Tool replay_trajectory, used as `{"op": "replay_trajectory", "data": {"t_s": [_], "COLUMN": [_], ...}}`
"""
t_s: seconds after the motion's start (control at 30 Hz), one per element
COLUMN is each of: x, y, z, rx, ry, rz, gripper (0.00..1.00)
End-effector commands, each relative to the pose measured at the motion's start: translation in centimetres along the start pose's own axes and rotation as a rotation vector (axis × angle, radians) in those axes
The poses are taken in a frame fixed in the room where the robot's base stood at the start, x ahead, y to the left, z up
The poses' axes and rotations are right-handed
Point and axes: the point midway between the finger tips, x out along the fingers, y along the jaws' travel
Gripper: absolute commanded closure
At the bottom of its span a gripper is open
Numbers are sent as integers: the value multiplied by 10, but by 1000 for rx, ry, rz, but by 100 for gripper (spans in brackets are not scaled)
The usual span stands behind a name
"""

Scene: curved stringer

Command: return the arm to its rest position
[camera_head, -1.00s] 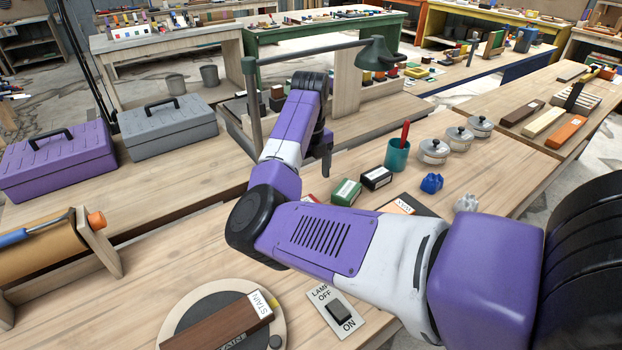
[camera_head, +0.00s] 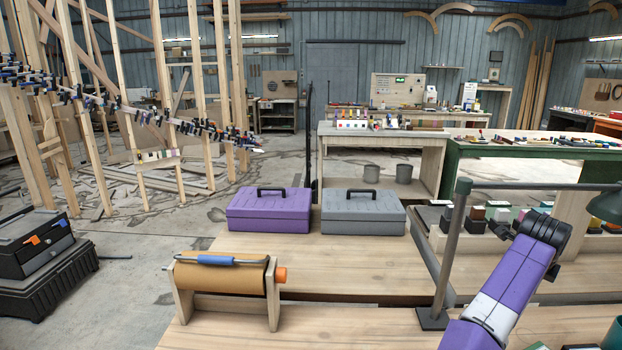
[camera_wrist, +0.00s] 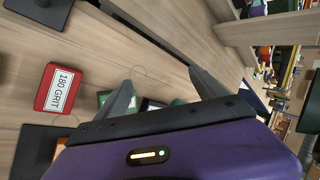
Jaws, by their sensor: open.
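My purple and white arm shows at the lower right of the head view, bent up beside the grey lamp post (camera_head: 451,245). Its black end is near the green bench at the back right; the fingers do not show there. In the wrist view my gripper (camera_wrist: 163,88) has its two grey fingers spread apart with nothing between them. They are above the wooden bench top (camera_wrist: 170,50). A red block labelled 180 GRIT (camera_wrist: 61,89) lies to the left of the fingers, apart from them. A green block (camera_wrist: 104,98) is partly hidden behind the left finger.
A purple toolbox (camera_head: 269,212) and a grey toolbox (camera_head: 363,213) stand side by side on the bench. A brown paper roll on a wooden stand (camera_head: 222,278) is at the front left. Part of the green lamp shade (camera_head: 606,208) is at the right edge. The floor on the left is partly clear.

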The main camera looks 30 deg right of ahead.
Motion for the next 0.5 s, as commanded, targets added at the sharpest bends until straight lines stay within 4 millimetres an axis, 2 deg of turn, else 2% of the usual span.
{"op": "replay_trajectory", "data": {"t_s": [0.1, 0.23, 0.37, 0.5], "x": [-3, -19, -43, -72], "y": [-22, -36, -34, -14], "z": [-12, -11, 0, 20], "rx": [-243, -521, -793, -1058], "ry": [39, 96, 158, 211], "rz": [-209, -426, -626, -822], "gripper": [19, 19, 19, 19]}}
